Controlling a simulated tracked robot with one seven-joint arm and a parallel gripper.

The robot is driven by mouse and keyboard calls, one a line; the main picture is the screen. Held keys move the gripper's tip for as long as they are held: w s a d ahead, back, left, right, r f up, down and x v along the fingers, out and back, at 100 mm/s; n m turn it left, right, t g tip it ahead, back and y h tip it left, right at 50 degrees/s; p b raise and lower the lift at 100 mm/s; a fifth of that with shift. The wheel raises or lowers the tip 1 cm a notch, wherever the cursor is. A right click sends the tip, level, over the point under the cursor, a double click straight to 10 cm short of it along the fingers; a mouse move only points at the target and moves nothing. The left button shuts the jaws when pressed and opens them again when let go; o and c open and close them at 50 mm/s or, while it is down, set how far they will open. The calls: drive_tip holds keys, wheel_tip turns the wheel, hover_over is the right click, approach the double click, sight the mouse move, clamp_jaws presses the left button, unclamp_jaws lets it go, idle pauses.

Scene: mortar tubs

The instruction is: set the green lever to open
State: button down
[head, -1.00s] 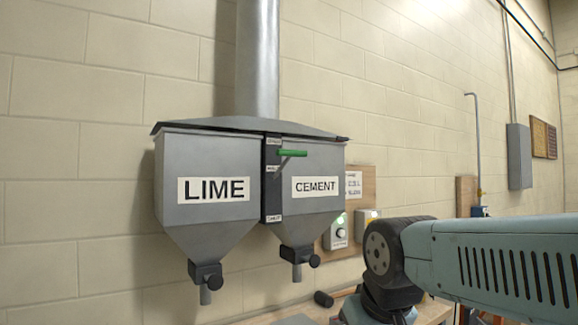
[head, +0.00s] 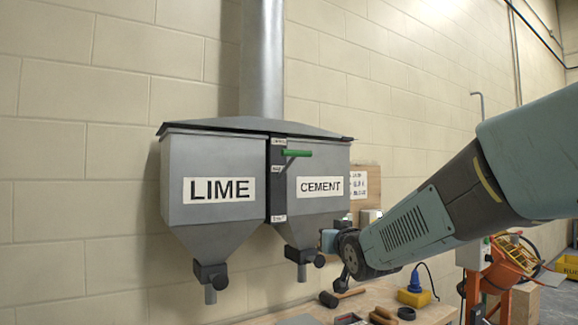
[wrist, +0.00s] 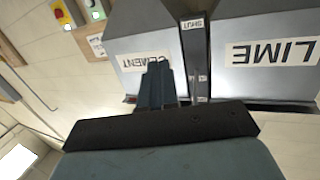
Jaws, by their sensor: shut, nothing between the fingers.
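The green lever (head: 296,153) sticks out from the black upright strip (head: 277,193) between the lime hopper (head: 205,165) and the cement hopper (head: 318,165). It lies about level, between the strip's top and middle labels. My gripper (wrist: 157,68) is shut and empty, in front of the cement hopper from that camera. In the head view my arm's end is below and right of the lever, clear of it; its fingers are hard to make out.
A bench (head: 388,297) below carries a mallet (head: 333,298) and a yellow item (head: 413,297). A round metal pipe (head: 261,60) rises above the hoppers. Orange equipment (head: 508,260) stands at right. The space before the lever looks clear.

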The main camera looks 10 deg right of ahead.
drive_tip(key=w+r+n+t+y, duration=0.1)
drive_tip(key=w+r+t+y, duration=0.2)
drive_tip(key=w+r+t, duration=0.25)
drive_tip(key=n+t+y, duration=0.3)
drive_tip(key=t+y, duration=0.1)
drive_tip(key=y, duration=0.2)
approach(297, 156)
drive_tip(key=x, duration=0.7)
